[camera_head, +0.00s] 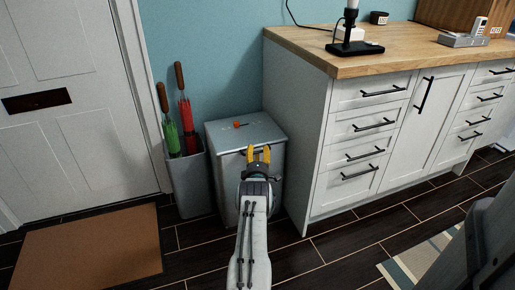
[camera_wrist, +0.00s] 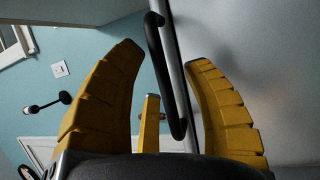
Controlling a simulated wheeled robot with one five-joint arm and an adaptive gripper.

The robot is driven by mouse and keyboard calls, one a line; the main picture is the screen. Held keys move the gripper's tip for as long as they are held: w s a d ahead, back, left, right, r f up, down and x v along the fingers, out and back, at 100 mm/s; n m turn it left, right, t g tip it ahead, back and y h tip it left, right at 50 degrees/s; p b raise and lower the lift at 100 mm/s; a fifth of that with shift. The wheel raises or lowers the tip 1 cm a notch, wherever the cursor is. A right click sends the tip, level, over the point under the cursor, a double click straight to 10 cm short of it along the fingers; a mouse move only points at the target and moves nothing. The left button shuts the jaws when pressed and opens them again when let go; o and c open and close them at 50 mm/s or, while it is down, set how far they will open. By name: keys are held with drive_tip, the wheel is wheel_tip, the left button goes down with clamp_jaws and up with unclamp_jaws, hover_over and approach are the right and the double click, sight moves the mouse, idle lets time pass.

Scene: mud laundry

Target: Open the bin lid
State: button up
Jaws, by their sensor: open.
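The grey bin (camera_head: 226,160) stands against the blue wall beside the cabinet, with its lid (camera_head: 225,131) down. My gripper (camera_head: 258,153) is at the bin's upper front edge, covering part of it. In the wrist view my gripper's yellow fingers (camera_wrist: 166,55) are spread apart. The lid's black bar handle (camera_wrist: 154,50) runs between them, beside a pale metal edge. I see no clear contact of either finger with the handle. In the head view only part of the handle shows beside the fingers.
A grey umbrella stand (camera_head: 189,185) with red and green umbrellas is close on the left. A white cabinet (camera_head: 312,150) with a wooden top stands close on the right. A brown mat (camera_head: 90,250) lies by the door.

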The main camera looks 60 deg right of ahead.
clamp_jaws()
idle(0.5)
